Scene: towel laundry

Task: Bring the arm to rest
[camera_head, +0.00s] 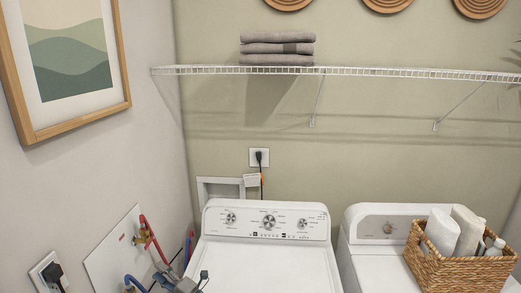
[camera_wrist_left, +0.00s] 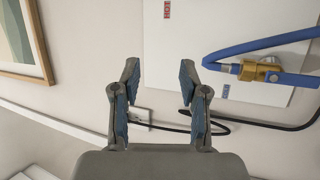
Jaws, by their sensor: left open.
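My left gripper (camera_head: 184,279) is at the bottom edge of the head view, in front of the left wall and by the washer's left side. In the left wrist view my left gripper (camera_wrist_left: 159,78) is open, with its two fingers apart and nothing between them. Behind it are a white panel and the pale wall. My right gripper is in neither view. A stack of folded grey towels (camera_head: 277,49) lies on the white wire shelf (camera_head: 400,73), well above and apart from my left gripper.
A white washer (camera_head: 265,255) and a second white machine (camera_head: 375,260) stand below the shelf. A wicker basket (camera_head: 455,268) with white containers sits on the second machine. A wall panel (camera_head: 112,255) has a red hose, and a blue hose (camera_wrist_left: 265,46) runs near my left gripper.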

